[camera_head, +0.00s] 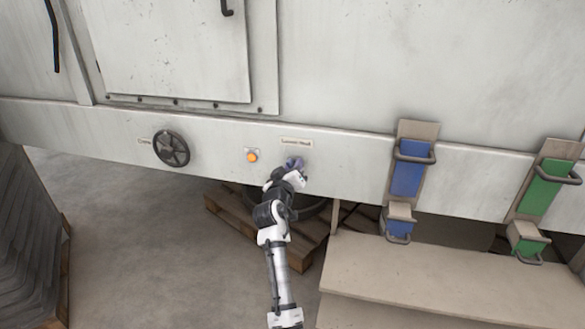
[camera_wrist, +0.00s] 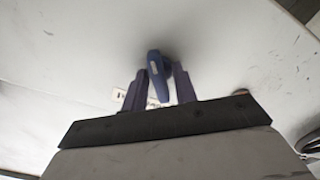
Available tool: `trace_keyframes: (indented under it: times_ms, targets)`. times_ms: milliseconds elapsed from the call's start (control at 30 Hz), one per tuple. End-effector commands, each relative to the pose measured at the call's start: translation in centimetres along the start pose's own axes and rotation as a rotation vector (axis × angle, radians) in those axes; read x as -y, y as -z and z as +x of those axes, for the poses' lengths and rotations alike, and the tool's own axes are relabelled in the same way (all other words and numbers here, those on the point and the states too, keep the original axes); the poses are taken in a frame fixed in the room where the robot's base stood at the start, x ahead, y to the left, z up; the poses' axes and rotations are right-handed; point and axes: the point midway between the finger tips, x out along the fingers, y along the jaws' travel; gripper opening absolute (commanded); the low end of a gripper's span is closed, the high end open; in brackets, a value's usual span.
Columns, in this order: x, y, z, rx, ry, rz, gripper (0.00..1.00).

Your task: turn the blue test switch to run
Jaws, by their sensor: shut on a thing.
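The blue test switch (camera_wrist: 157,65) shows in the wrist view as a dark blue knob on a pale panel, between the fingers of my gripper (camera_wrist: 160,85). My gripper is shut on the switch. In the head view my gripper (camera_head: 293,165) reaches up to the pale lower beam of the machine, just below a small label plate (camera_head: 297,143). There the gripper covers most of the switch. The writing on the label is too small to read, and the switch's setting cannot be told.
An orange button (camera_head: 252,156) and a black handwheel (camera_head: 171,148) sit left of my gripper. Blue (camera_head: 408,178) and green (camera_head: 541,187) handled parts are on the right, above a beige step (camera_head: 430,275). A wooden pallet (camera_head: 235,222) lies under the beam. A stack of sheets (camera_head: 30,245) stands at left.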

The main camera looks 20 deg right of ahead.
Motion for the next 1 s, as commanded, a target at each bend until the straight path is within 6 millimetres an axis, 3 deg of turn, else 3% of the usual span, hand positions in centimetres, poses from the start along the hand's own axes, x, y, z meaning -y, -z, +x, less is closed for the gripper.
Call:
trace_keyframes:
  times_ms: [1000]
  targets:
    - [0.19,-0.03,-0.02,0.001,0.002,-0.841,0.06]
